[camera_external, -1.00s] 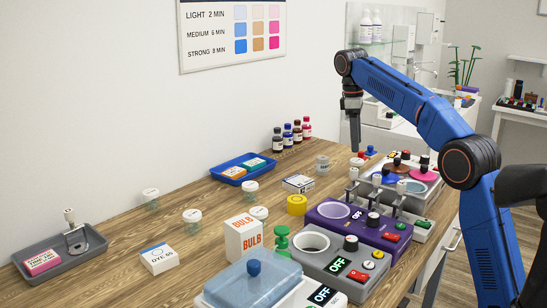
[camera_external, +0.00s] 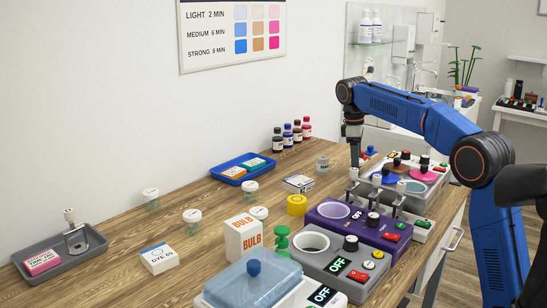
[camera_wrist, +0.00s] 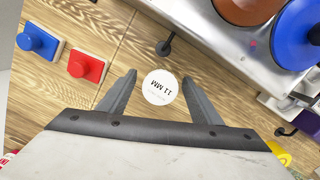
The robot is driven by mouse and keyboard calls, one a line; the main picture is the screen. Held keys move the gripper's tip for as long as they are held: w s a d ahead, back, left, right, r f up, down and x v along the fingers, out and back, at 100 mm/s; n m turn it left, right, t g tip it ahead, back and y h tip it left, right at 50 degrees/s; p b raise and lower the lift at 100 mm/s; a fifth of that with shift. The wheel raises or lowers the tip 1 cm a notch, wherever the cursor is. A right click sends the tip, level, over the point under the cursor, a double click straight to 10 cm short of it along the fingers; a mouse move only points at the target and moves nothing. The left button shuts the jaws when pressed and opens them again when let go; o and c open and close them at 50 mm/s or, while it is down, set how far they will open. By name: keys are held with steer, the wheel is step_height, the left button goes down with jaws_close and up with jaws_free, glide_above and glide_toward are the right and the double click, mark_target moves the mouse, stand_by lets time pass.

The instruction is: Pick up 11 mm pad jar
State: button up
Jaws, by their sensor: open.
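The 11 mm pad jar shows in the wrist view as a round white lid (camera_wrist: 157,88) marked "11 MM", seen from above. It lies between the two grey fingers of my gripper (camera_wrist: 160,77), which are spread open on either side of it. I cannot tell how far the fingertips are above or beside the jar. In the external view my gripper (camera_external: 355,160) points straight down at the far end of the wooden table, beside the machine with coloured lids. I cannot pick out the jar there; the gripper seems to cover it.
A red knobbed block (camera_wrist: 86,67) and a blue one (camera_wrist: 38,41) lie left of the jar in the wrist view. The machine (camera_wrist: 225,50) with brown and blue lids stands close by. Other white-lidded jars, such as one jar (camera_external: 192,221), stand on the table.

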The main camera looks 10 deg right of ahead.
steer(key=shift+f, duration=0.1)
steer(key=c, duration=1.1)
steer(key=shift+c, duration=0.2)
